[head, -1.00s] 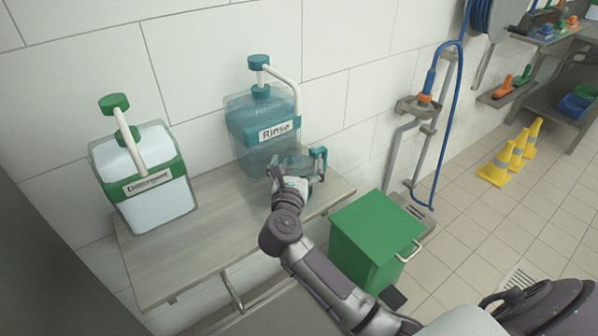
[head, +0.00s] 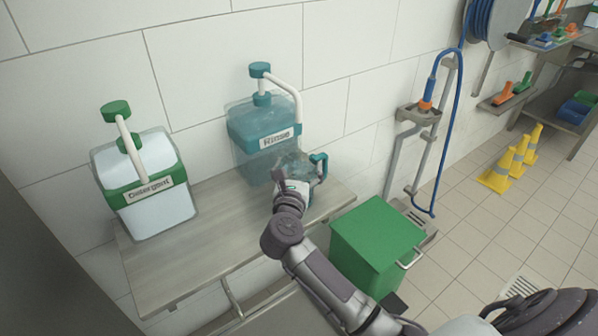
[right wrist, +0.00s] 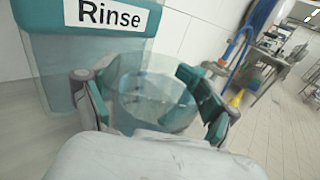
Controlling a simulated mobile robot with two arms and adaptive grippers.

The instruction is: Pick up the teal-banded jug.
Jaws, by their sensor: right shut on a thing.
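The teal-banded jug (head: 291,163) is see-through, with a teal handle (head: 320,168) on its right side. It is upright at the right end of the wall shelf, just in front of the Rinse container. My right gripper (head: 297,189) is shut on the jug from the front and hides its lower part. In the right wrist view the jug (right wrist: 150,97) lies between my right gripper's two fingers (right wrist: 150,108). I cannot tell whether its base touches the shelf. My left gripper is not in view.
The teal Rinse container (head: 262,132) with a pump stands close behind the jug. A green-banded Detergent container (head: 150,213) stands on the left of the shelf (head: 190,255). A green bin (head: 370,240) is below right. A blue hose (head: 447,130) hangs on the wall.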

